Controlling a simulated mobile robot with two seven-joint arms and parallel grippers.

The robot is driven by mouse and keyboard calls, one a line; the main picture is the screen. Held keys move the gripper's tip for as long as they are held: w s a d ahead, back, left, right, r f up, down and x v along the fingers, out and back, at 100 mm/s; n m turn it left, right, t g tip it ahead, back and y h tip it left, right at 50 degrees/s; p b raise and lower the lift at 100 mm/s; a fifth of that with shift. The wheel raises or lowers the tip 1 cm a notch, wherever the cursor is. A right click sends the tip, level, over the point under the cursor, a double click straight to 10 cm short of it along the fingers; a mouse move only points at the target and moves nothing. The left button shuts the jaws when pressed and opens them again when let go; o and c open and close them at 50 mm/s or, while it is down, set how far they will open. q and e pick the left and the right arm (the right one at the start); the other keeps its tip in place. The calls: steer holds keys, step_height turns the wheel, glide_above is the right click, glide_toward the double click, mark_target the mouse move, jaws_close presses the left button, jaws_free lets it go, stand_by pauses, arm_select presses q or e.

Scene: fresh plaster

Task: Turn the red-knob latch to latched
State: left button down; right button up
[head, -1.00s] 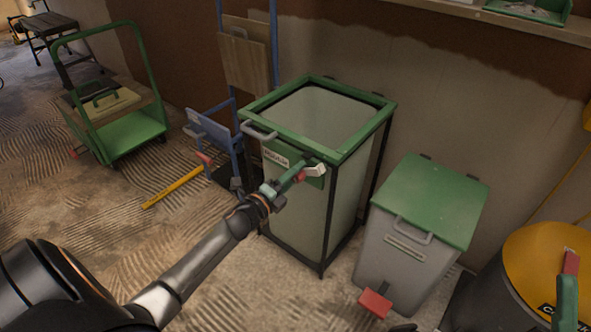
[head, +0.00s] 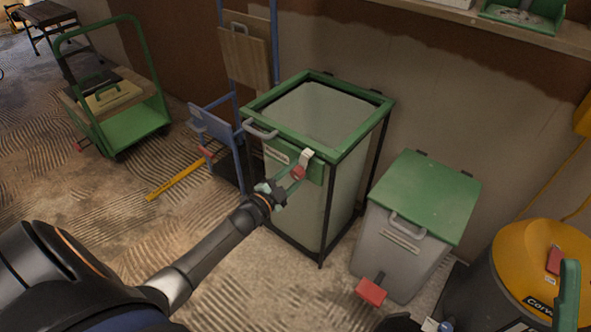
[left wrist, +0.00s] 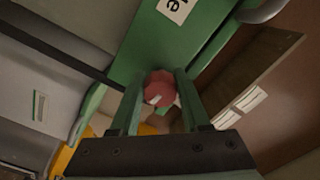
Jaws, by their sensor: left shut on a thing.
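The tall bin with a green rim (head: 345,146) stands at the middle of the head view. On its front green panel is the latch, with a pale piece (head: 306,157) and a red knob (head: 298,173). The pale piece now points up, just above the knob. My left gripper (head: 291,180) reaches up from the lower left and is shut on the red knob. In the left wrist view the red knob (left wrist: 159,88) sits between the two green fingers, against the green panel (left wrist: 150,45).
A grey bin with a green lid (head: 425,195) and red pedal (head: 371,291) stands to the right, beside a yellow-topped vacuum (head: 530,262). A blue hand truck (head: 238,110) and green cart (head: 135,125) stand left. Ridged floor lies open in front.

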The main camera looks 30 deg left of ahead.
arm_select(q)
steer(key=shift+d+n, duration=0.3)
steer(key=shift+n, duration=0.3)
steer(key=shift+f, duration=0.1)
steer(key=shift+c, duration=1.9)
jaws_free()
steer(key=shift+a, duration=0.1)
steer(key=shift+a, duration=0.1)
